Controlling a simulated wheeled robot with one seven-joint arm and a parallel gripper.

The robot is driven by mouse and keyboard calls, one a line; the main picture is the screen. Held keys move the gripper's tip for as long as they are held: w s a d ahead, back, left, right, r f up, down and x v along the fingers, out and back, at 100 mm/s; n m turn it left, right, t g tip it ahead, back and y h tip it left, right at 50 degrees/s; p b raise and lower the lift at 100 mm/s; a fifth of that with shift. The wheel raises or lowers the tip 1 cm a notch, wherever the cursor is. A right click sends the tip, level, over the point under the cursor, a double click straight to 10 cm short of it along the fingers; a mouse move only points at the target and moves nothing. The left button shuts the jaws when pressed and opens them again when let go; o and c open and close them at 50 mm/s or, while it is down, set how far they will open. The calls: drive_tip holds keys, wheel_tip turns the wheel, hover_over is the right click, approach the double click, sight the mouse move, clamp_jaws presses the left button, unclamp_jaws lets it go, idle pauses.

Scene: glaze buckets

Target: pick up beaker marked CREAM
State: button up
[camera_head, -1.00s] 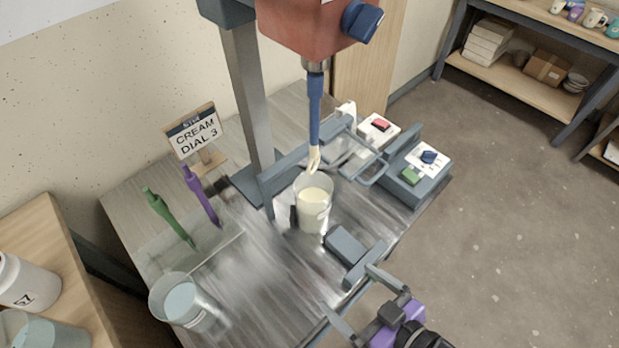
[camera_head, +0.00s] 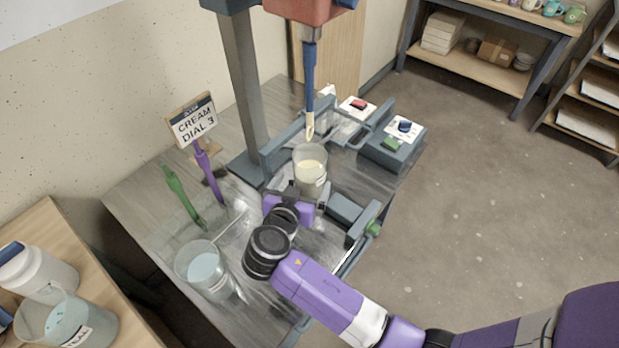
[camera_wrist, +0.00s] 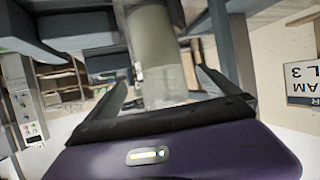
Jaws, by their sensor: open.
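A clear beaker with cream-coloured liquid (camera_head: 311,173) stands upright under the mixer's paddle, inside the grey clamp frame. No marking can be read on it. My gripper (camera_head: 289,189) is low over the table, close in front of this beaker, with its jaws open. In the wrist view the beaker (camera_wrist: 160,60) shows between the two spread fingers of my gripper (camera_wrist: 168,90). Contact between fingers and beaker cannot be told. A sign reading CREAM DIAL 3 (camera_head: 194,124) stands on the table behind.
A second beaker with pale blue liquid (camera_head: 206,270) stands left of my arm. The mixer paddle (camera_head: 309,125) hangs above the cream beaker. A control box (camera_head: 392,150) is to the right. The floor at right is clear.

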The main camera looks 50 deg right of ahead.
sight(313, 164)
drive_tip(key=p+x, duration=0.1)
drive_tip(key=x, duration=0.6)
drive_tip(key=shift+w+d+f, duration=0.15)
drive_tip(key=shift+d+f, duration=0.05)
drive_tip(key=shift+d, duration=0.1)
drive_tip(key=c, duration=2.1)
drive_tip(key=shift+r, duration=0.1)
drive_tip(key=shift+c, duration=0.3)
